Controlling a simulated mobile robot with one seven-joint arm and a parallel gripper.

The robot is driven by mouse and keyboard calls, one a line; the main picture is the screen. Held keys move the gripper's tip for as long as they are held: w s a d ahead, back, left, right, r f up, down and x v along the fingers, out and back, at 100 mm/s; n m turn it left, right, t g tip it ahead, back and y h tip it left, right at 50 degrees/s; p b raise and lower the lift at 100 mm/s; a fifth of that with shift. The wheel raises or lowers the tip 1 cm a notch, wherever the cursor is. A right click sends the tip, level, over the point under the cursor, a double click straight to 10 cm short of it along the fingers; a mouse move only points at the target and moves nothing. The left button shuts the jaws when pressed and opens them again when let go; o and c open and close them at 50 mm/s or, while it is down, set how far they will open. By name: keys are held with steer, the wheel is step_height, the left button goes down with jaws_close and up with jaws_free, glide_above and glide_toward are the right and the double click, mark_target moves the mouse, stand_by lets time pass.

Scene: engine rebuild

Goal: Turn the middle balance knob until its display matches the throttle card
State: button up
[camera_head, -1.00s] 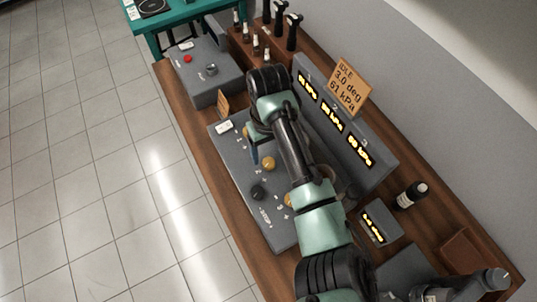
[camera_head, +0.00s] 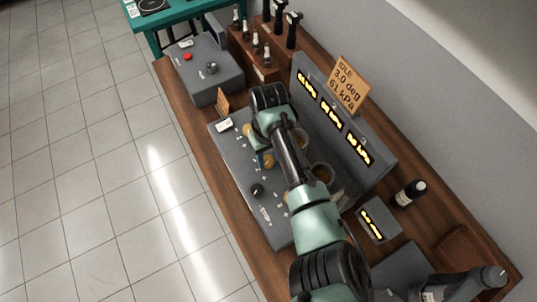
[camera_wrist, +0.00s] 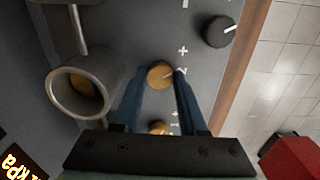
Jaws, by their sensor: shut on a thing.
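The middle balance knob (camera_wrist: 160,74) is a round brass knob with a pale pointer line, next to a printed 2 on the grey panel. My gripper (camera_wrist: 161,76) has its blue fingers closed on both sides of it. In the head view, the gripper (camera_head: 263,159) is at the same knob (camera_head: 269,161), mostly under my arm. The throttle card (camera_head: 347,83) reads IDLE, 3.0 deg, 61 kPa. The middle display (camera_head: 331,116) glows yellow on the upright grey housing; its digits are too small to read surely.
A black knob (camera_wrist: 217,31) and another brass knob (camera_wrist: 157,127) flank the held one. A metal tube (camera_wrist: 80,92) stands close beside my fingers. A dark bottle (camera_head: 409,193) and a small display box (camera_head: 379,221) stand at the right on the wooden bench.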

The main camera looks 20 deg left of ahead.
jaws_close()
steer(key=m+p, duration=0.1)
steer(key=m, duration=0.1)
steer(key=shift+r+m+p, duration=0.1)
steer(key=shift+m+p, duration=0.3)
steer(key=m+p, duration=0.1)
steer(key=m, duration=0.4)
steer(key=shift+m+p, duration=0.35)
steer(key=shift+m, duration=0.05)
steer(key=o, duration=1)
jaws_free()
